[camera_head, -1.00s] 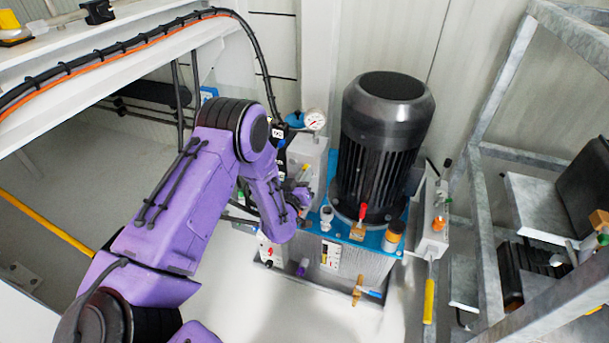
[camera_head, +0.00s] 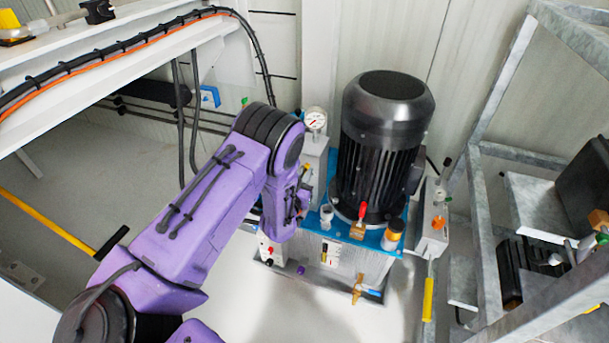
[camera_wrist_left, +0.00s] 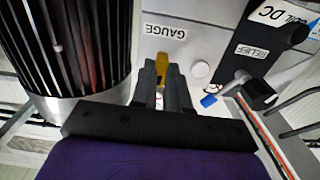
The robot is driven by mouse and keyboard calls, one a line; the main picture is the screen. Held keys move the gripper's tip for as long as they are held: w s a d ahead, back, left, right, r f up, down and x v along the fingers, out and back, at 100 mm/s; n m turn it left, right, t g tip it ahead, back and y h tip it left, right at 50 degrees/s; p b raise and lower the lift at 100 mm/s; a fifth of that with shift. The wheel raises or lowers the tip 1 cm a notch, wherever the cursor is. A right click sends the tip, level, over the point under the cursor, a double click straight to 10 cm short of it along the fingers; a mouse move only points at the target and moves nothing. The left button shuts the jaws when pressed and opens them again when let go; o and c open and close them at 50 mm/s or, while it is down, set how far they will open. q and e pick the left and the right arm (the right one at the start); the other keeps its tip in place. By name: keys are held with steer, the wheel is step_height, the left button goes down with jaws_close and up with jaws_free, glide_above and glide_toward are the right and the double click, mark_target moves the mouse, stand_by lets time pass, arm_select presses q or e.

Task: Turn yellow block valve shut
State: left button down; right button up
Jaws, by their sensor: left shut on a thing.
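The yellow block valve handle (camera_wrist_left: 162,66) shows in the left wrist view, on a pale block beside a "GAUGE" label (camera_wrist_left: 165,32). My left gripper (camera_wrist_left: 161,80) is shut on the yellow handle, with one dark finger on each side of it. In the head view my left gripper (camera_head: 303,192) is at the grey block (camera_head: 315,158) under the round pressure gauge (camera_head: 314,119), just left of the motor. The wrist and forearm hide much of the grip there. My right gripper is not in view.
The large black motor (camera_head: 388,125) stands close to the gripper on the blue-topped unit. A red-handled valve (camera_head: 361,213) and an orange-and-black cap (camera_head: 393,235) are in front of it. A blue-tipped relief valve (camera_wrist_left: 208,100) is near the fingers. A metal frame (camera_head: 485,190) stands at right.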

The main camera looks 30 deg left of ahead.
arm_select(q)
steer(key=c, duration=1.1)
jaws_free()
steer(key=v, duration=1)
steer(key=shift+s+p, duration=0.3)
